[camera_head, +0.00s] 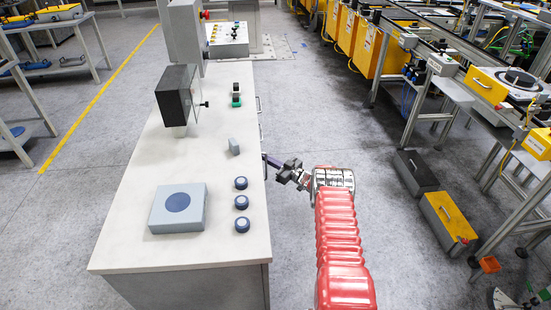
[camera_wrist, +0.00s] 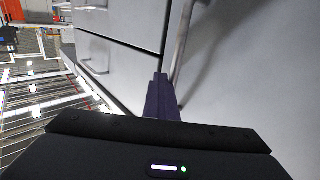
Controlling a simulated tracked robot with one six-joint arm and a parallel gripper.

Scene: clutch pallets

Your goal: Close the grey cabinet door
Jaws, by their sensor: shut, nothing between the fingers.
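The grey cabinet (camera_head: 190,288) stands under a pale worktop in the head view; its door side is mostly hidden there. In the wrist view the grey door (camera_wrist: 255,80) fills the right side, with a metal bar handle (camera_wrist: 182,40) near its left edge. I cannot tell how far the door stands open. My gripper (camera_head: 268,158) is at the right side of the cabinet, just below the worktop's edge. Its dark purple fingers (camera_wrist: 162,88) are together and empty, close beside the lower end of the handle; contact is unclear.
Grey drawer fronts (camera_wrist: 120,50) with handles lie left of the door. On the worktop (camera_head: 135,245) are a grey-blue box (camera_head: 178,208), several round knobs and a dark panel (camera_head: 177,93). Floor is clear right of the cabinet; toolboxes (camera_head: 447,221) and yellow-fronted stations stand farther right.

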